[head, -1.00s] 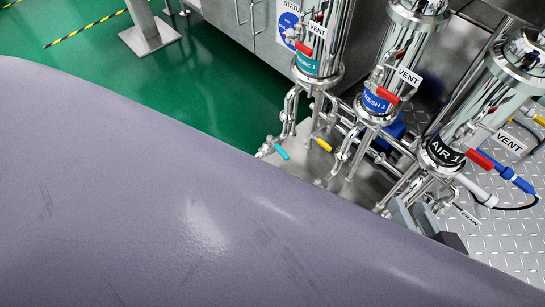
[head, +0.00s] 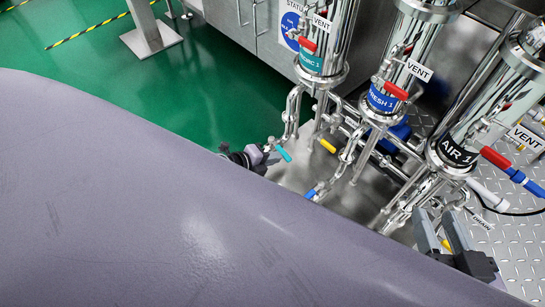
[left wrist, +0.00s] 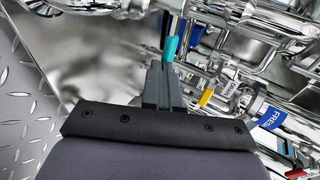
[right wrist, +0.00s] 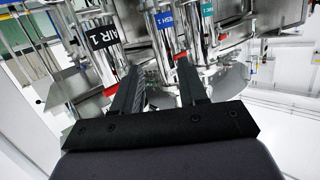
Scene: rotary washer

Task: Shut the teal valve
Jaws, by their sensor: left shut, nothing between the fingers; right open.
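The teal valve handle (head: 284,154) is a short lever on the pipework below the column labelled teal at the left. It shows in the left wrist view (left wrist: 171,48) just beyond my fingertips. My left gripper (head: 270,154) is beside the handle, partly hidden behind the grey surface in front. In the left wrist view its fingers (left wrist: 158,68) are together with nothing between them, and their tips overlap the handle's lower end; I cannot tell whether they touch. My right gripper (head: 438,218) is open and empty at the lower right, near the AIR 1 column; its fingers (right wrist: 157,75) are apart.
A yellow handle (head: 328,146) and a blue handle (head: 311,194) sit on nearby pipes. Red vent handles (head: 396,91) are on the columns. Pipes crowd the space right of the teal handle. Green floor (head: 190,100) lies open to the left.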

